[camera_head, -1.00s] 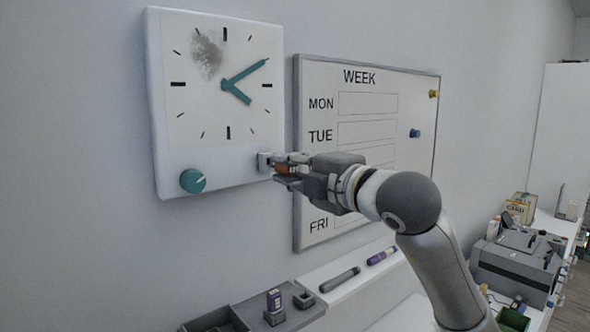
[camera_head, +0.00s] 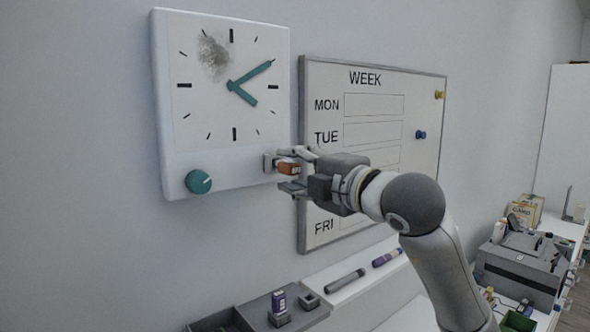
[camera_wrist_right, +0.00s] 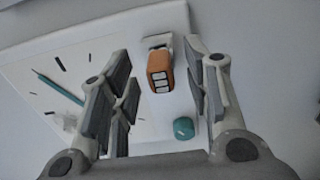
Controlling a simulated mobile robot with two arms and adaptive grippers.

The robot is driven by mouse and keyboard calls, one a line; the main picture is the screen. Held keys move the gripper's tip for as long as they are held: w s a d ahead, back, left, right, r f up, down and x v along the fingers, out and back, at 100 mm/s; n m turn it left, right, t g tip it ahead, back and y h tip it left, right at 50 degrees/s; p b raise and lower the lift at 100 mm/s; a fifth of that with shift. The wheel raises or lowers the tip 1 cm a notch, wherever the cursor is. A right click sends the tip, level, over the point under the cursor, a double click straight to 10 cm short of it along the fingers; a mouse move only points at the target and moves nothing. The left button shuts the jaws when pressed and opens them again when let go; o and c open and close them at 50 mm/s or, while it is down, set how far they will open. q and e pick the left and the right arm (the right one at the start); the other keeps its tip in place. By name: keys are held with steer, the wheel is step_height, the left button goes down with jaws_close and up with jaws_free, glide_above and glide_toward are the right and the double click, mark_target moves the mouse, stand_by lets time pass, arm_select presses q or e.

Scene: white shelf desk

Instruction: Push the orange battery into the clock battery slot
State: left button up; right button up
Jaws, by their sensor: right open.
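The white clock (camera_head: 165,150) hangs on the wall at the left in the head view, with teal hands and a teal knob (camera_head: 198,181). Its grey battery slot (camera_head: 269,163) is at the lower right edge. The orange battery (camera_head: 288,167) is at the slot, sticking out toward my right gripper (camera_head: 296,172). In the right wrist view the battery (camera_wrist_right: 160,70) stands between the open fingers, clear of both, with its far end at the slot (camera_wrist_right: 157,41). How deep it sits cannot be told. My left gripper is not in view.
A whiteboard marked WEEK (camera_head: 425,160) hangs just right of the clock, behind my right arm. Below are a shelf with markers (camera_head: 344,281) and a purple battery (camera_head: 279,302) in a grey holder. A grey machine (camera_head: 520,268) stands at the right.

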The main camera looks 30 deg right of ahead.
steer(key=s, duration=0.6)
steer(key=shift+s+d, duration=0.2)
steer(key=shift+s, duration=0.2)
steer(key=shift+c, duration=0.2)
